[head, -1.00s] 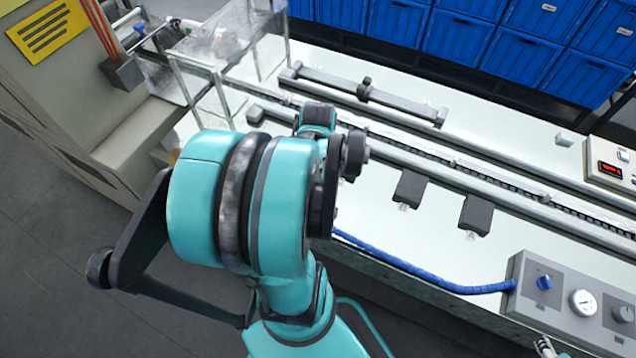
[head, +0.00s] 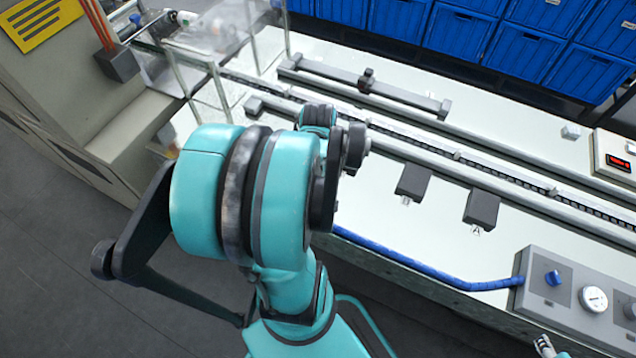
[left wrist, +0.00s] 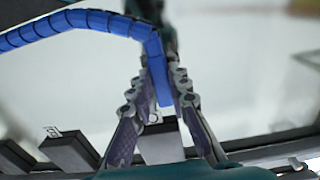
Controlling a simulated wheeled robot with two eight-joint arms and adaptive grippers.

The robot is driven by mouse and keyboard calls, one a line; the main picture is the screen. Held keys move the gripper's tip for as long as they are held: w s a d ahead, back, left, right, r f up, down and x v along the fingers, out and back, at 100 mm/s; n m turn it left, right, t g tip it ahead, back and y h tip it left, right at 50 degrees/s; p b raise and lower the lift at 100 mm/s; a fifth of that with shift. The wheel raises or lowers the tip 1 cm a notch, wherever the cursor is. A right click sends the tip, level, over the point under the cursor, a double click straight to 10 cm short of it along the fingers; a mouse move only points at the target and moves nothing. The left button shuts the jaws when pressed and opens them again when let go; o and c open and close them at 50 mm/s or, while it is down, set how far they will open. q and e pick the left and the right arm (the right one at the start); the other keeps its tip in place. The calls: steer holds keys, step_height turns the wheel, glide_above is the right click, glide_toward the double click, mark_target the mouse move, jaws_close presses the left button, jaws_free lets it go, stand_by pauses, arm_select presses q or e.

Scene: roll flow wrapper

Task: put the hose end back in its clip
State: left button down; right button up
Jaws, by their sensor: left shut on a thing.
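The blue segmented hose (head: 430,277) runs from the grey control box to the left along the table's front edge and passes behind my left arm. In the left wrist view the hose (left wrist: 100,22) comes in from the upper left and bends down between the fingers of my left gripper (left wrist: 162,88). The gripper is shut on the hose, with its end hanging between the fingers. In the head view my left arm hides this gripper. I cannot make out the clip for certain. A small pale jointed tip at the bottom edge looks like my right gripper (head: 545,346); its jaws are unclear.
Two dark blocks (head: 413,182) (head: 481,210) sit along the conveyor rail (head: 440,150). The grey control box (head: 575,293) with a gauge stands at the front right. A clear-walled guard and machine housing (head: 120,160) are at the left. Blue crates (head: 460,45) stand behind.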

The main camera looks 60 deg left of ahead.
arm_select(q)
steer(key=shift+f, duration=0.3)
steer(key=c, duration=1.4)
jaws_free()
steer(key=shift+o, duration=0.2)
steer(key=shift+r, duration=0.1)
step_height(320, 180, up, 12)
steer(key=w+d+m+t, duration=0.3)
steer(key=w+d, duration=0.3)
steer(key=d, duration=0.5)
steer(key=w+d+m+t, duration=0.3)
steer(key=w+d, duration=0.3)
steer(key=d, duration=0.5)
steer(key=shift+w+f+t, duration=0.15)
steer(key=shift+f+t, duration=0.1)
steer(key=shift+t, duration=0.15)
